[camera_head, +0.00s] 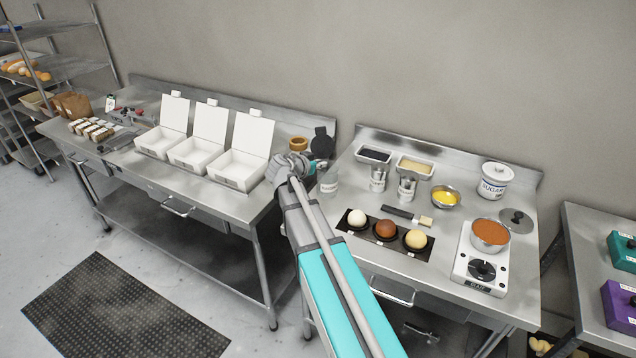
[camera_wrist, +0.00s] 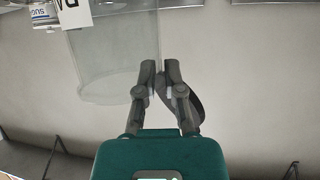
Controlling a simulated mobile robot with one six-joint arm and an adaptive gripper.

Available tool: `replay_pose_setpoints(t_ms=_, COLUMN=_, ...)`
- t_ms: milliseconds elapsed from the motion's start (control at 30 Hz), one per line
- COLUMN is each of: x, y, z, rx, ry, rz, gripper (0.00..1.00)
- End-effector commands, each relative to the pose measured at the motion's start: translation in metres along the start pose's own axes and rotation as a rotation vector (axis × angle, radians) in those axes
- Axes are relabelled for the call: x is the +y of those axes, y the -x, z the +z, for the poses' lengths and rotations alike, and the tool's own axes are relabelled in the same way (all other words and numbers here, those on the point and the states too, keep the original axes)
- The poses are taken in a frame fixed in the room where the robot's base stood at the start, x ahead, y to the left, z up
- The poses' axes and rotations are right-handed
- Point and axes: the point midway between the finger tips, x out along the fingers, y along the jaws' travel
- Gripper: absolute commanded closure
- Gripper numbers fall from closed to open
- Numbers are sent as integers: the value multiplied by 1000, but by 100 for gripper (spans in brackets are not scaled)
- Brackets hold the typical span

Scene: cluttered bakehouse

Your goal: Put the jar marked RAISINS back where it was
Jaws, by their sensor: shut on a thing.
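A clear, see-through jar (camera_head: 328,184) with a white label hangs at my gripper (camera_head: 319,166), by the gap between the two steel tables. Its label is too small to read in the head view. In the wrist view the jar (camera_wrist: 105,65) fills the upper left, and only a cut-off part of its label, seemingly "RA", shows. My gripper (camera_wrist: 158,68) is shut on the jar's wall at its right edge. The jar looks empty. My arm hides part of the tables' edges in the head view.
The left table (camera_head: 235,205) bears several open white boxes. The right table (camera_head: 352,233) holds tins, bowls, a dark tray (camera_head: 345,226), a scale (camera_head: 470,271) and a SUGAR jar (camera_head: 494,181). A tan round object (camera_head: 298,144) sits at the left table's right end.

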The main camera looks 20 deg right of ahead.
Motion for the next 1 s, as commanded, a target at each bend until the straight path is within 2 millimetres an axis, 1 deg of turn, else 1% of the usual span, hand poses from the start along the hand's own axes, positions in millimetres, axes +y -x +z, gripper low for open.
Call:
replay_pose_setpoints(t_ms=33, x=-4, y=-8, z=8, rx=0, ry=0, rz=0, gripper=100)
replay_pose_setpoints(t_ms=100, x=-8, y=-14, z=13, rx=0, ry=0, rz=0, gripper=100)
replay_pose_setpoints(t_ms=300, x=-18, y=-30, z=25, rx=0, ry=0, rz=0, gripper=100)
replay_pose_setpoints(t_ms=400, x=-22, y=-35, z=29, rx=0, ry=0, rz=0, gripper=100)
replay_pose_setpoints(t_ms=1000, x=-26, y=-40, z=32, rx=0, ry=1, rz=-1, gripper=100)
